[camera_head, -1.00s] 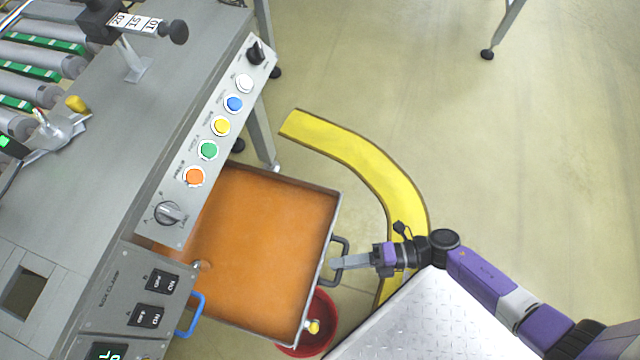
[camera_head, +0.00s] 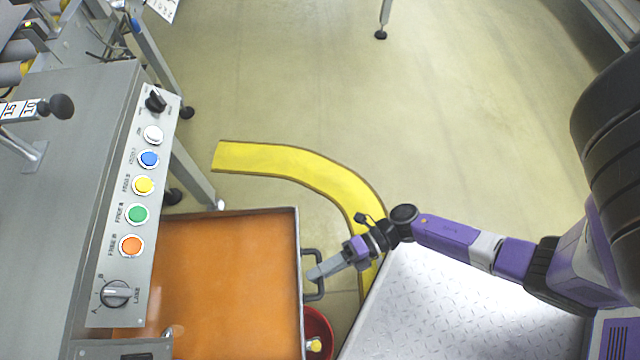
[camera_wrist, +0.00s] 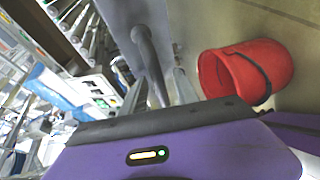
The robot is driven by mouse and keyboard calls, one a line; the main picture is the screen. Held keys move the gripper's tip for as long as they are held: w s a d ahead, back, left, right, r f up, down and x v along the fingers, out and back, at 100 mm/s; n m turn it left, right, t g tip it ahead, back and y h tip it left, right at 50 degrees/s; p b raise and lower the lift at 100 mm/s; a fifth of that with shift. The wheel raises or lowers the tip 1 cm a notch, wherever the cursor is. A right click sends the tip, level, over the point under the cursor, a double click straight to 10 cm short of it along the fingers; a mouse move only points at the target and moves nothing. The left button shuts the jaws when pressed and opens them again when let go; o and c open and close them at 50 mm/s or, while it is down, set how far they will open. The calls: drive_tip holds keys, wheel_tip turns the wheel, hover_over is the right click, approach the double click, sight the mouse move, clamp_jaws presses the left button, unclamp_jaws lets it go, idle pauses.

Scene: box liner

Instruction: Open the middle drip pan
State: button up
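The drip pan (camera_head: 222,262) is a wide metal tray with an orange inside. It stands out from under the grey machine's button panel. Its dark handle (camera_head: 316,254) is on the right-hand wall and also shows in the wrist view (camera_wrist: 148,56). My gripper (camera_head: 318,271) is at this handle, reaching in at a slant from the right. In the wrist view my gripper's fingers (camera_wrist: 160,80) stand apart on either side of the handle bar, with slight gaps visible. Whether they touch the bar is hard to see. No other pan shows clearly.
A red bucket (camera_head: 321,328) stands on the floor beside the pan's lower right corner, and in the wrist view (camera_wrist: 245,72). The button panel (camera_head: 128,200) overhangs the pan's left side. A yellow floor stripe (camera_head: 290,163) curves past.

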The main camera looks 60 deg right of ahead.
drive_tip(key=p+v, duration=0.1)
drive_tip(key=v, duration=0.7)
drive_tip(key=shift+w, duration=0.1)
drive_tip(key=shift+r, duration=0.1)
idle(0.3)
wheel_tip(320, 180, up, 57)
drive_tip(key=a+m+t+h+p, duration=0.2)
drive_tip(key=m+t+h+p, duration=0.4)
drive_tip(key=m+h+p, duration=0.7)
drive_tip(key=m+p, duration=1.5)
drive_tip(key=p, duration=0.1)
drive_tip(key=shift+s+r+m+p, duration=0.15)
drive_tip(key=shift+s+m+p, duration=0.15)
drive_tip(key=shift+p, duration=0.1)
drive_tip(key=shift+s+a, duration=0.1)
drive_tip(key=shift+a, duration=0.1)
